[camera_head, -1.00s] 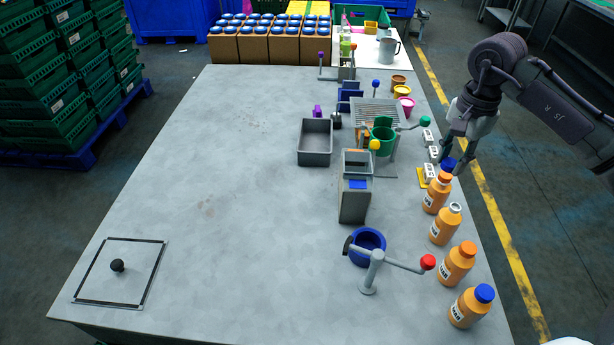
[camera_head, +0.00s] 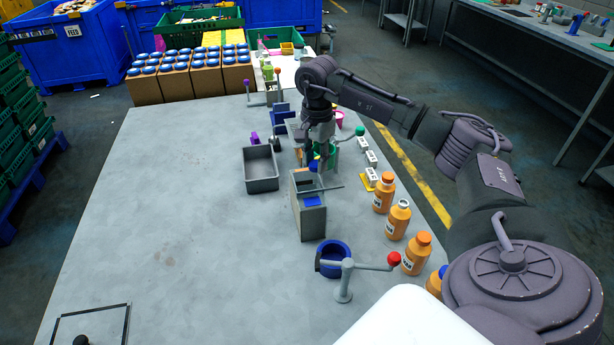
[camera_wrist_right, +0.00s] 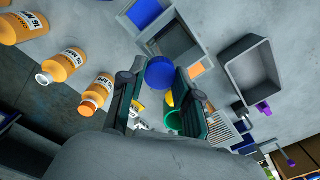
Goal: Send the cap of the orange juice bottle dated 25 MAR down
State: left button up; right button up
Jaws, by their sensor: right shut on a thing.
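My right gripper (camera_head: 316,164) is shut on a blue cap (camera_wrist_right: 160,73), which shows between its fingers in the right wrist view. The cap is held in the air close to the upper end of a grey box-like stand (camera_head: 308,222) with a blue patch on it. Orange juice bottles stand along the table's right edge: one with an orange cap (camera_head: 383,192), one with a whitish top (camera_head: 399,219), another with an orange cap (camera_head: 415,255), and one with a blue cap (camera_head: 443,270), partly hidden by my arm. No label reads clearly as 25 MAR. My left gripper is out of view.
A grey bin (camera_head: 261,170) sits left of the stand. A blue bowl (camera_head: 332,257) and a red-knobbed lever (camera_head: 393,259) stand in front. A green vessel shows behind the cap in the wrist view (camera_wrist_right: 174,119).

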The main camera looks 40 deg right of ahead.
notch_tip(320, 180, down, 3)
jog(key=shift+w+a+r+b, duration=0.1)
jog(key=shift+r+b, duration=0.1)
jog(key=shift+b, duration=0.45)
jog(key=shift+f, duration=0.3)
jog(key=o, duration=0.8)
jog(key=shift+c, duration=0.2)
notch_tip(320, 180, up, 12)
